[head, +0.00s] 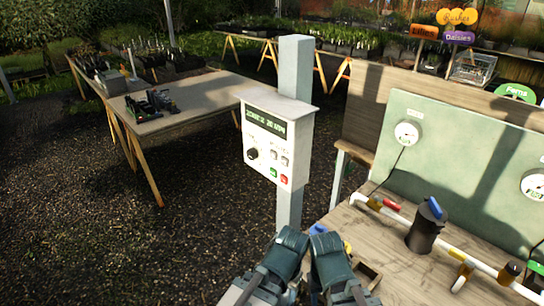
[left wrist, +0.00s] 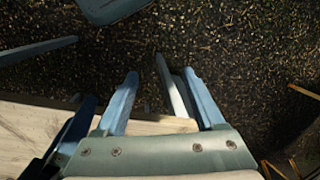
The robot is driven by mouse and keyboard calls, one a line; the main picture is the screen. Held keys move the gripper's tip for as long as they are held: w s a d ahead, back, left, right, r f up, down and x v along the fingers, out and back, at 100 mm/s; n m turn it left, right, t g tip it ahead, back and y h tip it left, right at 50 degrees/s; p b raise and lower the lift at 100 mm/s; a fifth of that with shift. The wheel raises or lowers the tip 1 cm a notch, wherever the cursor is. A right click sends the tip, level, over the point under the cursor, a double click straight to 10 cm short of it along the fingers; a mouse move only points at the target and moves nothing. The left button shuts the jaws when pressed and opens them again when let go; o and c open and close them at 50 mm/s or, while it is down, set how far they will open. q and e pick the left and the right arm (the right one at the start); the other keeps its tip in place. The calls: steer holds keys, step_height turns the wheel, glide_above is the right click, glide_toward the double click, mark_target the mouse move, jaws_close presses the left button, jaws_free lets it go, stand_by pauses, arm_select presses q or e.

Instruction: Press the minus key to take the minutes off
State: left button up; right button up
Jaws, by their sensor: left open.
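The control box (head: 268,140) hangs on a grey post and faces left of me. Its display (head: 266,122) shows green text, seemingly a zone and minutes, too small to read surely. Below are a black knob (head: 252,154), two small pale keys (head: 279,158), a green button (head: 273,172) and a red button (head: 284,180). I cannot tell which key is the minus. My left gripper (head: 290,233) is below the box, apart from it; in the left wrist view (left wrist: 163,85) its fingers are apart and empty. My right gripper (head: 319,232) is beside it, its fingers unclear.
The grey post (head: 295,70) rises behind the box. A wooden bench (head: 390,225) with pipes and a dark canister (head: 425,230) stands at right, below a green gauge board (head: 450,150). A potting table (head: 190,95) stands at left. Open gravel lies left of the box.

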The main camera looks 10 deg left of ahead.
arm_select(q)
jaws_close()
stand_by(1.4)
